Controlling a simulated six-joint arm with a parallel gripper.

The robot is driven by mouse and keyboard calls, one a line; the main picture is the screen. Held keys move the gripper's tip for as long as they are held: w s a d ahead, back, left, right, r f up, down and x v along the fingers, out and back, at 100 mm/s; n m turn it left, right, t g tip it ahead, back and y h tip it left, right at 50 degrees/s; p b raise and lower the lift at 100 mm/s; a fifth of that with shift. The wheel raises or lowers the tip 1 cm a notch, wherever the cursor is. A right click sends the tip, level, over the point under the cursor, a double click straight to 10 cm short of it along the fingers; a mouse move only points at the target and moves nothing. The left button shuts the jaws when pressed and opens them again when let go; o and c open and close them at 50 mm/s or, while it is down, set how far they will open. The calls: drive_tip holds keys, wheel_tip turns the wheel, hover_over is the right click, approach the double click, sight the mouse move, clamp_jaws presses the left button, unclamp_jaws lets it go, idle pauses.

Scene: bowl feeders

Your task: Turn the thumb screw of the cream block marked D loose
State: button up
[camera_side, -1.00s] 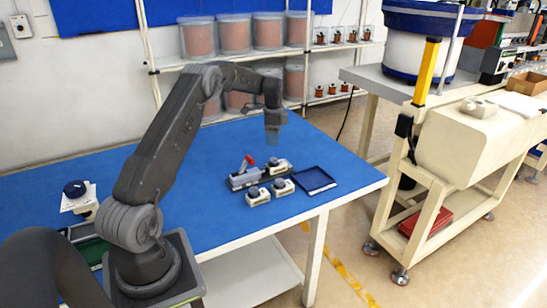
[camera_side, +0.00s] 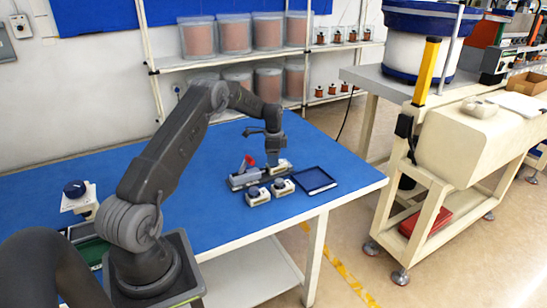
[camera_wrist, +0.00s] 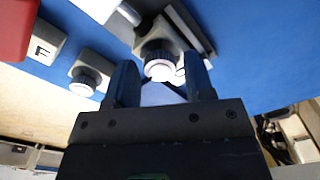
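A cream block (camera_side: 283,169) sits in the dark fixture on the blue table, just under my gripper (camera_side: 274,158). In the wrist view, the block's round thumb screw (camera_wrist: 160,68), with a pale top, lies between the two fingers of my gripper (camera_wrist: 160,75). The fingers are apart, one on each side of the screw, and I see no clear grip on it. Part of a dark mark shows beside the screw, but I cannot read it for certain as D. The right finger hides part of the block.
Two other cream blocks with dark knobs (camera_side: 257,195) (camera_side: 283,187) stand in front of the fixture; one letter reads F (camera_wrist: 42,50). A dark blue tray (camera_side: 334,186) lies to the right.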

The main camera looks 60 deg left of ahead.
drive_tip(key=c, duration=0.7)
drive_tip(key=shift+n, duration=0.4)
drive_tip(key=n, duration=0.3)
drive_tip(key=shift+n, duration=0.3)
drive_tip(key=n, duration=0.3)
drive_tip(key=shift+n, duration=0.4)
drive_tip(key=n, duration=0.4)
drive_tip(key=shift+n, duration=2)
